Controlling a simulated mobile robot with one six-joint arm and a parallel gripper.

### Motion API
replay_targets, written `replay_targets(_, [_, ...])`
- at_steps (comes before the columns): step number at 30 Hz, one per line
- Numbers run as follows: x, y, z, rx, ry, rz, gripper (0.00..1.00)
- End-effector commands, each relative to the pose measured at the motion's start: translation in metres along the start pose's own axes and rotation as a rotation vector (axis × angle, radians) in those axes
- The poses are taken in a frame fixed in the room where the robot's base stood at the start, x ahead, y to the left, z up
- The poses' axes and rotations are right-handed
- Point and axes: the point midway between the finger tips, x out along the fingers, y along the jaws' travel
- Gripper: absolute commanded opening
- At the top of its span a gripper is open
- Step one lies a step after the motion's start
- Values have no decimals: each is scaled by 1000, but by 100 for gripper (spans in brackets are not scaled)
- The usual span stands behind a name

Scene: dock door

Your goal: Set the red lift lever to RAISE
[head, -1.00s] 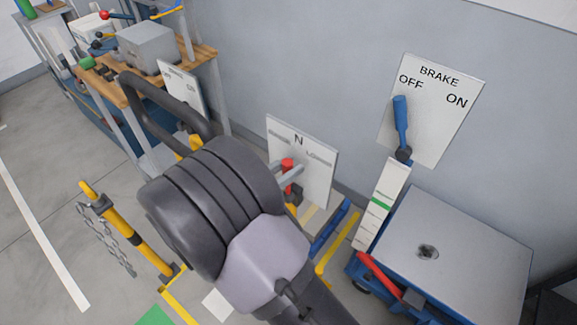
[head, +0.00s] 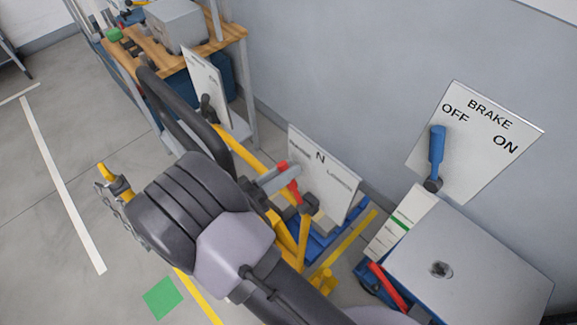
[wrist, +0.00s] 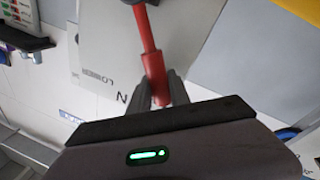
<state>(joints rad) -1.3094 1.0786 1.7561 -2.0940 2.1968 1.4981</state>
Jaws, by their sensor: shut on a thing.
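The red lift lever (head: 288,178) stands in front of a pale plate (head: 338,183) marked N and LOWER; a fainter word left of N is hard to read. Its tip leans to the left of the N, on the side away from LOWER. My gripper (head: 276,181) is shut on the lever's thick red end. The wrist view shows this red grip (wrist: 156,77) between the two dark fingers (wrist: 157,97), with the thinner shaft running up to its pivot. The N and LOWER appear upside down there, left of the lever.
A brake plate (head: 475,145) with a blue lever (head: 436,155) by OFF is on the wall at right. A grey-topped cart (head: 480,255) stands below it. Yellow rails are close around my arm. A wooden bench (head: 145,60) is at back left; open floor lies left.

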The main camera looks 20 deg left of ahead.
Motion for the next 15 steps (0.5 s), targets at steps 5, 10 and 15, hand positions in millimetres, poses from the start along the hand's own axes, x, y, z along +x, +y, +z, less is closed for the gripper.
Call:
replay_targets(5, [-1,-2,1,-37,8,0,0])
replay_targets(10, [-1,-3,2,-48,10,0,0])
replay_targets(15, [-1,-3,2,-49,10,-1,0])
